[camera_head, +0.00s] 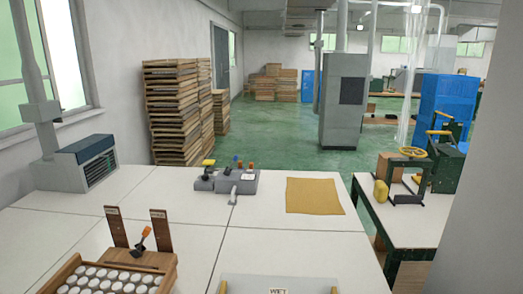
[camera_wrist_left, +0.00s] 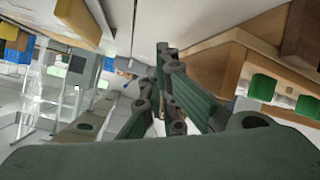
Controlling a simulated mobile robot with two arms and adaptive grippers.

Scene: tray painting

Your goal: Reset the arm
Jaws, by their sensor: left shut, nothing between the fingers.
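The dark green fingers of my left gripper (camera_wrist_left: 160,78) show in the left wrist view. They are shut with nothing between them, and no contact with any object shows. Neither of my grippers shows in the head view. My right gripper is out of both views. A wooden tray (camera_head: 164,259) holding many white round pieces sits at the lower left of the white table in the head view. An orange-tipped tool (camera_head: 144,238) stands at its back edge. A pale board marked WET (camera_head: 300,284) is cut off at the bottom.
A grey holder (camera_head: 229,182) with several coloured tools stands at the table's back. A yellow-brown sheet (camera_head: 314,196) lies to its right. A grey vented box (camera_head: 76,164) stands at the far left. The middle of the table (camera_head: 165,196) is clear. A side bench (camera_head: 423,217) stands right.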

